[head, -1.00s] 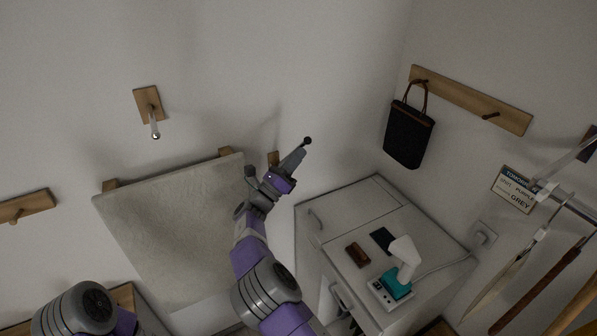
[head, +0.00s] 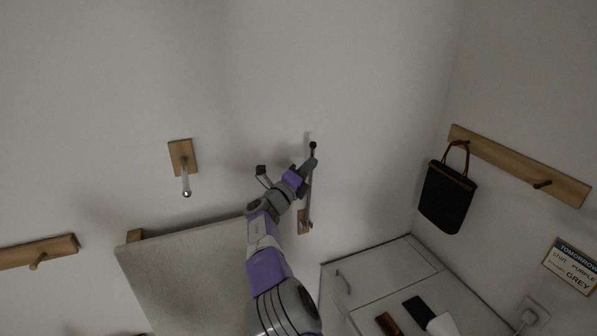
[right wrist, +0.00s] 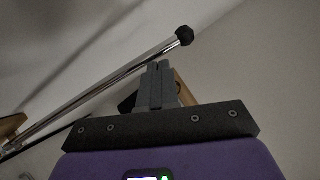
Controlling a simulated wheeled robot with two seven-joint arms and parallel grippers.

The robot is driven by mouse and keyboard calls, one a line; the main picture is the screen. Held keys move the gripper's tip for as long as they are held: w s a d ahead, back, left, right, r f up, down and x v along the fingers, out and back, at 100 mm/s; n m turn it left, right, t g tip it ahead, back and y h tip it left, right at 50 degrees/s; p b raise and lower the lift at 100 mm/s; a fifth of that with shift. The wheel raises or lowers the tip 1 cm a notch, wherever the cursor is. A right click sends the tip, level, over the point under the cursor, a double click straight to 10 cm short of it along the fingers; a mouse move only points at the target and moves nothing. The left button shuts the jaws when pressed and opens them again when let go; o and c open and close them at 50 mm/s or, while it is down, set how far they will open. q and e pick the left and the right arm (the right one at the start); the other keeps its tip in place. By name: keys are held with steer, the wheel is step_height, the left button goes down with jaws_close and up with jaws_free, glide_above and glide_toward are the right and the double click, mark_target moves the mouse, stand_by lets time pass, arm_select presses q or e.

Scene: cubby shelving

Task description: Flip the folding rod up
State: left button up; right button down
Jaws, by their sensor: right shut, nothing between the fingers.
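The folding rod (head: 310,196) is a thin metal bar with a black knob at its tip. It rises nearly upright in the head view from a small wooden wall plate (head: 304,222). In the right wrist view the rod (right wrist: 110,79) runs diagonally from lower left to its black knob, just past the fingertips. My right gripper (head: 311,165) is beside the upper part of the rod, just below the knob. Its grey fingers (right wrist: 158,84) are shut and empty. I cannot tell whether they touch the rod. My left gripper is out of view.
Another wooden wall plate with a short rod (head: 185,178) is at left. A white cabinet (head: 385,275) is at lower right. A black bag (head: 447,195) hangs on a peg rail. The wall above the rod is clear.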

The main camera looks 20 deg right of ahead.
steer(key=shift+w+a+r, duration=0.25)
steer(key=shift+w+r, duration=0.15)
steer(key=shift+f, duration=0.1)
steer(key=s+a+b, duration=0.4)
steer(key=s+a, duration=0.5)
steer(key=shift+s+f, duration=0.25)
steer(key=shift+s, duration=0.1)
steer(key=shift+w, duration=0.1)
